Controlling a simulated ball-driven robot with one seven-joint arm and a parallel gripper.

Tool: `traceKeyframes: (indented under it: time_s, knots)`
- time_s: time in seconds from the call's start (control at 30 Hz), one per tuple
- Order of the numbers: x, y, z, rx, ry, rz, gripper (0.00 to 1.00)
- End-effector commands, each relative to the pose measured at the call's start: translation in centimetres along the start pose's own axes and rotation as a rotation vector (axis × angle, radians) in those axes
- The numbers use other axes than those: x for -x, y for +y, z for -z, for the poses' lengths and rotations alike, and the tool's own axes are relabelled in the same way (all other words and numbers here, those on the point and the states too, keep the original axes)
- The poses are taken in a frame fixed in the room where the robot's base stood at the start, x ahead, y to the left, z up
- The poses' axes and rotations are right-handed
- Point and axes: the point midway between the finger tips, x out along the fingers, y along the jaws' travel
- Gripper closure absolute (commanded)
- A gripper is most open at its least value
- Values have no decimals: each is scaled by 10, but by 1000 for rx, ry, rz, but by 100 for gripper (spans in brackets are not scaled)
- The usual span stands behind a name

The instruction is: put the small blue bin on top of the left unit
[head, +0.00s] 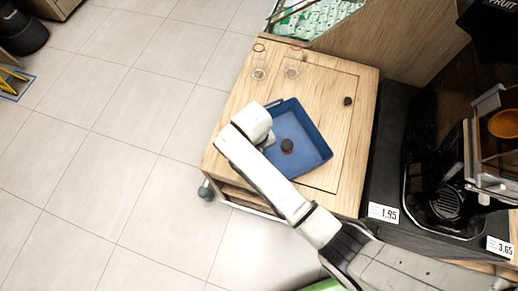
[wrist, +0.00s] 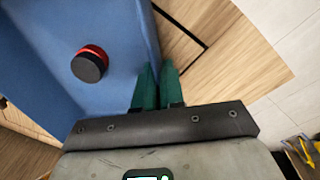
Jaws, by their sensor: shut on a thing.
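The small blue bin (head: 315,170) is a shallow tray over the wooden top of the left unit (head: 235,115). I cannot tell whether it rests flat on the top or hangs just above it. A dark round thing with a red band (head: 287,146) lies inside the bin; it also shows in the wrist view (wrist: 90,65). My gripper (wrist: 156,78) has green fingers shut on the bin's wall, which shows blue in the wrist view (wrist: 125,40). In the head view, my white wrist hides most of the fingers and the bin's left side.
Two clear glasses (head: 258,72) (head: 292,68) stand at the back of the unit's top. A dark knob (head: 348,101) sits at its right. A black juicer machine (head: 445,190) and price tags (head: 383,212) are to the right. Open tiled floor (head: 110,120) lies to the left.

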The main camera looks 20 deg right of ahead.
Motion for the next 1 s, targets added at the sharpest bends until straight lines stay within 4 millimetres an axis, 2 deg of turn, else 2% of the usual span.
traceKeyframes:
  time_s: [0.27, 0.3, 0.53, 0.87, 1.0]
  knots:
    - [-2, 0, 0, 0, 1, 0, 100]
    - [-2, 0, 0, 0, 0, 0, 89]
    - [-2, 0, 0, 0, 0, 0, 67]
    - [3, 0, 0, 0, 2, 1, 66]
    - [21, 0, 1, 0, 4, 1, 66]
